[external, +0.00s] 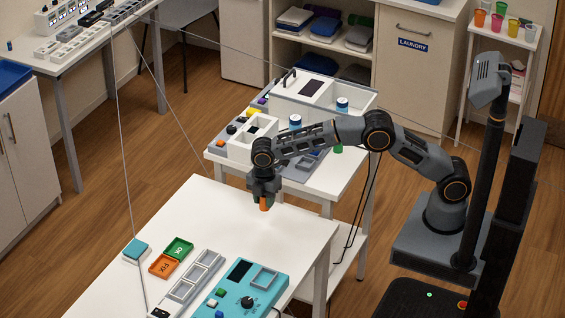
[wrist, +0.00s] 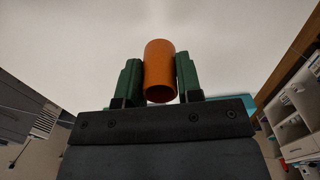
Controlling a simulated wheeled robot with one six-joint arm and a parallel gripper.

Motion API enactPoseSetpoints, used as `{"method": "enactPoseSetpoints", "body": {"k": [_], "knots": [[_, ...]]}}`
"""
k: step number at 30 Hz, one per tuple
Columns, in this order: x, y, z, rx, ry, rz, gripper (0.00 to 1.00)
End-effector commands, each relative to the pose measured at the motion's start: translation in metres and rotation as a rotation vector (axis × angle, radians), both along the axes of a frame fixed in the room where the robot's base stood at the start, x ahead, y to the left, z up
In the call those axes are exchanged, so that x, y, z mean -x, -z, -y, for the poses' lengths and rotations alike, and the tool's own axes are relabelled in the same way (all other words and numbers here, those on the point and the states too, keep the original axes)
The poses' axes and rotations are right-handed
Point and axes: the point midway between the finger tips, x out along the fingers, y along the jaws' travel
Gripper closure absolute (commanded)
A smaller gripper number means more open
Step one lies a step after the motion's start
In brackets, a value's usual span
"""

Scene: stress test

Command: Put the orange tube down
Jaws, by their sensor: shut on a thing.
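The orange tube (external: 264,204) is held upright in my gripper (external: 264,195), above the white table in the external view. In the wrist view the orange tube (wrist: 160,70) sits between the two green fingers of my gripper (wrist: 159,78), which press on it from both sides. The open end of the tube faces the wrist camera. The tube looks a little above the tabletop; the exact gap cannot be told. The white table (external: 215,210) is bare beneath and around it.
On the near part of the table are a teal device (external: 245,290), a grey tray with compartments (external: 188,278), an orange FIX tray (external: 163,265), a green OK tray (external: 178,249) and a teal-topped box (external: 136,250). A second table (external: 345,180) with bins stands behind.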

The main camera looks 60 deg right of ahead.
Motion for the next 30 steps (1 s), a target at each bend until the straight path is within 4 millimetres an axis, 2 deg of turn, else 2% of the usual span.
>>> {"method": "enactPoseSetpoints", "body": {"k": [3,14,22,30], "knots": [[-0.011,0.014,-0.004,0.0,0.0,0.0,0.89],[-0.021,0.028,-0.009,0.0,0.0,0.001,0.89],[-0.022,0.058,-0.009,0.0,-0.001,0.0,0.89],[-0.023,0.06,-0.01,-0.001,-0.001,0.002,0.89]]}}
